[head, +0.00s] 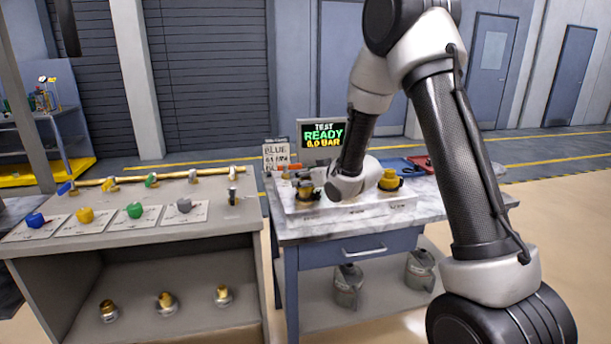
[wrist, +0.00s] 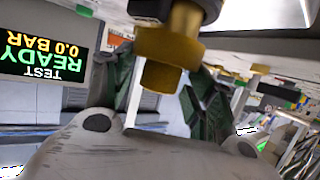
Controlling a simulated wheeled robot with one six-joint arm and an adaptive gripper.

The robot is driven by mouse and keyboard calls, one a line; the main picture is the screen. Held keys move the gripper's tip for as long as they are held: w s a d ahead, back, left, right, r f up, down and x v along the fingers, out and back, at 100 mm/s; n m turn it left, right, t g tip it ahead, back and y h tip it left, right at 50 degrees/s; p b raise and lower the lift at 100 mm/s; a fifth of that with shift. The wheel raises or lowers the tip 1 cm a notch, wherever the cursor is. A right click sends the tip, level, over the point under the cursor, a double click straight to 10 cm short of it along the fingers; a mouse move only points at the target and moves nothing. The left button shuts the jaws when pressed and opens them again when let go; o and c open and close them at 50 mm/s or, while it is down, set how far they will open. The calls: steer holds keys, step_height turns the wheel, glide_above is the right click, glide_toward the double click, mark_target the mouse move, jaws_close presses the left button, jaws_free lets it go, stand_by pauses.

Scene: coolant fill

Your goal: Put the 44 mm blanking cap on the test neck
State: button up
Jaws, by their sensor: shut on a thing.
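My gripper (wrist: 160,88) shows in the wrist view, which is upside down. Its two fingers stand on either side of the stub of a brass cap (wrist: 168,45) with a wider flange. The cap meets a narrower brass neck (wrist: 187,16) on the bench side; I cannot tell whether it is fully seated. In the head view a brass fitting (head: 305,189) stands at the left of a pale tray (head: 345,211), beside my wrist. My wrist hides the fingers there. A second yellow-brass fitting (head: 389,180) stands at the tray's right.
The display (head: 323,134) reads TEST READY 0.0 BAR, beside a sign (head: 276,156) reading BLUE. The left bench holds blue (head: 35,220), yellow (head: 86,215), green (head: 135,210) and grey (head: 184,205) pieces on cards. Three brass-topped pieces (head: 165,303) sit on its lower shelf. Grey jugs (head: 348,286) stand below the right bench.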

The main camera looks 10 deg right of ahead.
steer(key=shift+f, duration=0.75)
steer(key=o, duration=1)
steer(key=v, duration=0.7)
steer(key=shift+s+d, duration=0.1)
steer(key=shift+s, duration=0.2)
